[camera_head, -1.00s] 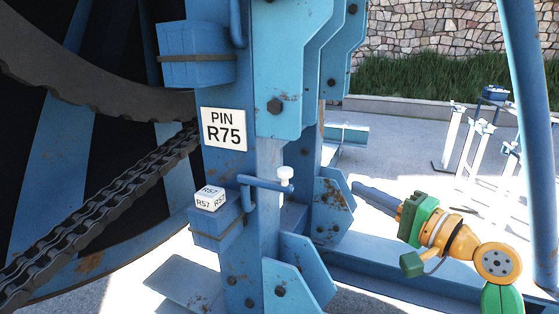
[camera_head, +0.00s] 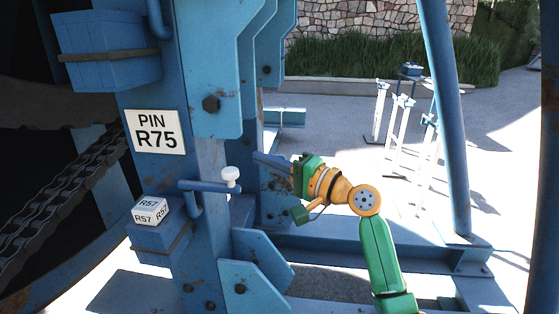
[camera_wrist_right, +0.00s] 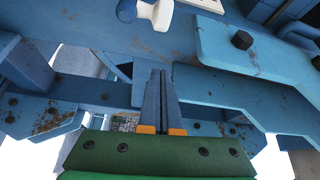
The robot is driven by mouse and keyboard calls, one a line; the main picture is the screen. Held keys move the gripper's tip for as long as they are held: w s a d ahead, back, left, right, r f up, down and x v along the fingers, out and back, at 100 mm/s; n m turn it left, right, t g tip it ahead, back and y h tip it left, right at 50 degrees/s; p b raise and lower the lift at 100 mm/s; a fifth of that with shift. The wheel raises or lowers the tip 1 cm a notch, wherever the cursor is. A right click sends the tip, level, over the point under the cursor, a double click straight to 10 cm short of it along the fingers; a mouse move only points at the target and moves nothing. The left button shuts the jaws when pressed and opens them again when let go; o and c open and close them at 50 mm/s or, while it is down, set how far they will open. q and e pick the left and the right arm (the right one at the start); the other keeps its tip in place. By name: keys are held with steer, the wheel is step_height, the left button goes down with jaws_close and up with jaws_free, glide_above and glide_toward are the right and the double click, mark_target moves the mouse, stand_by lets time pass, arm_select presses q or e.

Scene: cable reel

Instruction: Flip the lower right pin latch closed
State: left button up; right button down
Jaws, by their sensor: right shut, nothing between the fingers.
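The pin latch is a blue bar with an upright white knob (camera_head: 231,174) at its right end. Its bar (camera_head: 208,186) juts to the right from the blue post, below the PIN R75 sign (camera_head: 155,132). In the right wrist view the white knob (camera_wrist_right: 156,12) shows at the top, left of centre. My right gripper (camera_head: 258,157) comes in from the right, its blue-grey fingers pointing left toward the post. In the right wrist view its fingers (camera_wrist_right: 162,75) are together and empty, apart from the knob. My left gripper is not in view.
Blue bracket plates (camera_head: 215,70) overhang above, and lower plates (camera_head: 250,275) stand below. A large toothed wheel and chain (camera_head: 50,190) fill the left. Open paving (camera_head: 330,125) lies behind.

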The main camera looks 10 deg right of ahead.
steer(key=a+p, duration=0.1)
steer(key=a, duration=0.1)
steer(key=s+a+p, duration=0.1)
steer(key=a+p, duration=0.1)
steer(key=shift+s+f, duration=0.15)
steer(key=shift+f, duration=0.05)
stand_by(0.4)
